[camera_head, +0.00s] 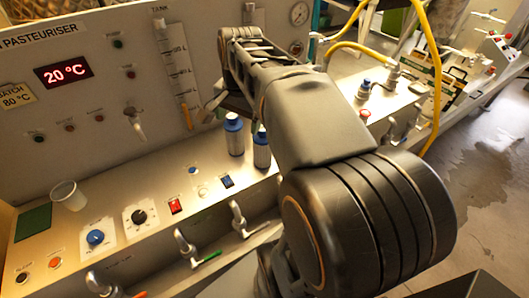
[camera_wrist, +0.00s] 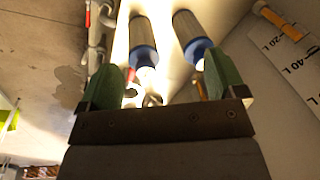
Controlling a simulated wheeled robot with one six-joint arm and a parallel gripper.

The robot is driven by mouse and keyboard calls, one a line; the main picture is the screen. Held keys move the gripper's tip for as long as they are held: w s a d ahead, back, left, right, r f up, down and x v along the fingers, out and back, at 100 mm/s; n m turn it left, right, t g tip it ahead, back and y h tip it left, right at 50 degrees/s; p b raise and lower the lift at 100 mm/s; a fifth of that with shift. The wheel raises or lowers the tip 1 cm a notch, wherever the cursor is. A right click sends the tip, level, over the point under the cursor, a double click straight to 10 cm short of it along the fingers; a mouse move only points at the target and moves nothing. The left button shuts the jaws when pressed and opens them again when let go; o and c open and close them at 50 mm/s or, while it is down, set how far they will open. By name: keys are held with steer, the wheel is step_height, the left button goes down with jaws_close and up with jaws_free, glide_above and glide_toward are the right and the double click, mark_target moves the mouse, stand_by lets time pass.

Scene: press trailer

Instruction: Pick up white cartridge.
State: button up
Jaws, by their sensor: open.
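Two upright cylinders with pale grey bodies and blue ends stand side by side on the panel ledge, one at the left (camera_head: 235,137) and one at the right (camera_head: 262,152). In the wrist view they show as a left cylinder (camera_wrist: 143,42) and a right cylinder (camera_wrist: 189,35). I cannot tell which is the white cartridge. My gripper (camera_wrist: 162,75) is open and empty, its green fingers apart, with both cylinders beyond them. In the head view my gripper (camera_head: 213,103) is partly hidden by my arm, just above and left of the cylinders.
A white cup (camera_head: 68,195) stands at the left of the ledge among knobs and switches. Taps (camera_head: 186,247) stick out along the front. A blue-topped bottle (camera_head: 365,88) and a yellow hose (camera_head: 434,75) are at the right. The back panel (camera_head: 85,90) rises close behind.

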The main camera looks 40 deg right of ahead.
steer(key=shift+o, duration=0.3)
steer(key=d+m, duration=0.2)
steer(key=d, duration=0.1)
steer(key=d+m+b, duration=0.1)
steer(key=d+m, duration=0.2)
steer(key=w+d+m+g+y+b, duration=0.1)
steer(key=d+m, duration=0.2)
steer(key=shift+r, duration=0.35)
steer(key=m, duration=0.1)
glide_above(262, 136)
steer(key=d, duration=0.2)
steer(key=f, duration=0.6)
steer(key=shift+w+a+f, duration=0.1)
steer(key=shift+w+a, duration=0.15)
steer(key=shift+w, duration=0.15)
steer(key=shift+a+f, duration=0.2)
steer(key=shift+f, duration=1.5)
steer(key=shift+a+f, duration=0.2)
steer(key=shift+f, duration=1.45)
steer(key=c, duration=1.3)
steer(key=shift+w, duration=0.1)
steer(key=shift+c, duration=0.6)
steer(key=shift+r, duration=0.1)
